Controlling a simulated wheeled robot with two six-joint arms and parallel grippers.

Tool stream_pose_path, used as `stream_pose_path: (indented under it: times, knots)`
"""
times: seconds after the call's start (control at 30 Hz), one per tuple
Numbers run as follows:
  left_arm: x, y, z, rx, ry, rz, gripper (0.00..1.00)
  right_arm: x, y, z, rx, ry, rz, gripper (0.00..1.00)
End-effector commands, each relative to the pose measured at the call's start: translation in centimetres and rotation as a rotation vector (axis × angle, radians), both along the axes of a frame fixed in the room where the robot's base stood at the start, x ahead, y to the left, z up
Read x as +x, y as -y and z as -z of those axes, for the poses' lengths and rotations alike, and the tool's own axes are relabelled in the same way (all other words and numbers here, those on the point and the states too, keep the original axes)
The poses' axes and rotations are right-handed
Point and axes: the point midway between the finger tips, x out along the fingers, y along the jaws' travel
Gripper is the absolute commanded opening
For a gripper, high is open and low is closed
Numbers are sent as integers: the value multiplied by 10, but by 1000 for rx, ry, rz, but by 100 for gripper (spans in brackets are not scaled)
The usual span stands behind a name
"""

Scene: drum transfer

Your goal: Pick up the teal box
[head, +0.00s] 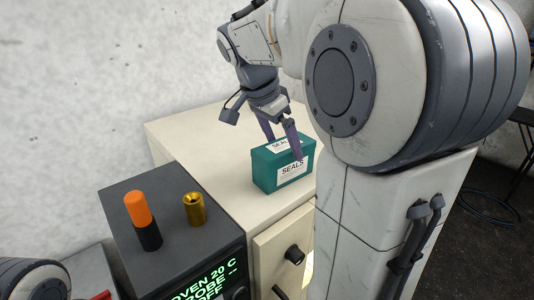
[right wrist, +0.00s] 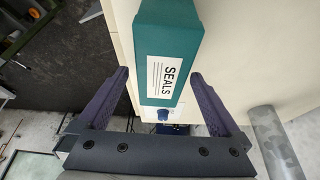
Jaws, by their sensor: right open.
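The teal box (head: 266,176) has white labels reading "SEALS" and stands upright on the cream cabinet top. My right gripper (head: 284,148) is open above the box, its purple fingers pointing down at it, one on the far side and one over the near part. In the right wrist view the box (right wrist: 172,30) lies between the two spread fingers (right wrist: 160,76), with a gap showing on each side near the fingertips. My left gripper is not in view.
The cream cabinet (head: 215,140) has free top surface left of the box. A dark oven unit (head: 168,225) stands in front, bearing an orange-and-black cylinder (head: 142,220) and a brass cylinder (head: 194,208). A pale wall (head: 80,90) rises behind.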

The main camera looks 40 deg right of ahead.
Motion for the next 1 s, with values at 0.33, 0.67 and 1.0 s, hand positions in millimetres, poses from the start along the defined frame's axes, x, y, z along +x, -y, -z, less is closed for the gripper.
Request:
stream_pose_path:
  times: [0.33,0.67,1.0]
  knots:
    - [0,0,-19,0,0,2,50,0,11,28,1,-6,-2,100]
    - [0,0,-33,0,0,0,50,1,25,64,1,-1,1,100]
    - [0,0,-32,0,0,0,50,1,25,65,0,1,1,100]
